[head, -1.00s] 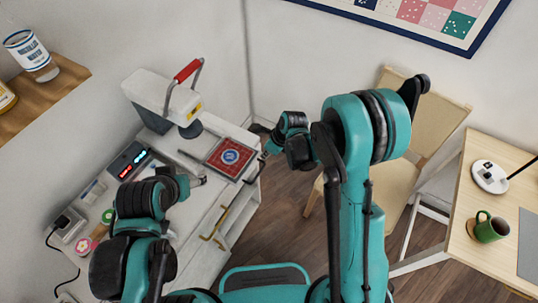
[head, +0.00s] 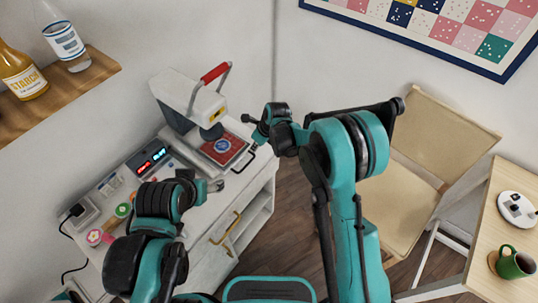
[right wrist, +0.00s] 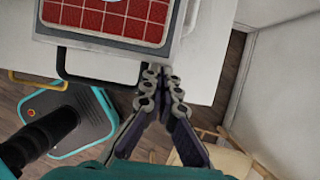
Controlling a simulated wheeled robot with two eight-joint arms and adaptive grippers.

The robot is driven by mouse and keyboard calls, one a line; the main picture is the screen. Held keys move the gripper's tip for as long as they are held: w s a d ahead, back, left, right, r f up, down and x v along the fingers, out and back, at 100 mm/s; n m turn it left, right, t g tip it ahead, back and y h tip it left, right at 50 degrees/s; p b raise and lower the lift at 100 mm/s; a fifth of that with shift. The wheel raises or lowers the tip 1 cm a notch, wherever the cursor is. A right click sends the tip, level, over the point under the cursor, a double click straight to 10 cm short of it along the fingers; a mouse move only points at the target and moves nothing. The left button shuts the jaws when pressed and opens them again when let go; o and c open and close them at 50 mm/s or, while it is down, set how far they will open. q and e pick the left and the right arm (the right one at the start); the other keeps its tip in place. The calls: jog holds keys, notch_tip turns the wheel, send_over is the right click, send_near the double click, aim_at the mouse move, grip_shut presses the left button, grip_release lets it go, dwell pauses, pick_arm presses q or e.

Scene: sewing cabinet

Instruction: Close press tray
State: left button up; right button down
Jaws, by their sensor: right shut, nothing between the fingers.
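The press tray (head: 235,157) holds a red grid-patterned cloth with a round blue-and-white badge. It sticks out from under the white heat press (head: 172,95), its back part beneath the press head. Its black bar handle (head: 246,160) faces the front; in the right wrist view the handle (right wrist: 98,76) spans the tray's front edge. My right gripper (right wrist: 163,80) is shut and empty, its fingertips just beside the handle's right end; whether they touch is unclear. My left gripper (head: 216,186) is over the cabinet top, left of the handle; its finger opening is too small to judge.
The white cabinet (head: 200,225) has a brass drawer handle (head: 225,228). A digital display box (head: 150,158) and small sewing items lie left of the press. A chair (head: 425,150) and desk (head: 500,225) stand right. Floor between is open.

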aim_at(245, 141)
jog(key=w+a, duration=0.2)
jog(key=a, duration=0.1)
jog(key=shift+w+a, duration=0.25)
jog(key=shift+w, duration=0.05)
jog(key=shift+w+a, duration=0.1)
jog(key=shift+r, duration=0.1)
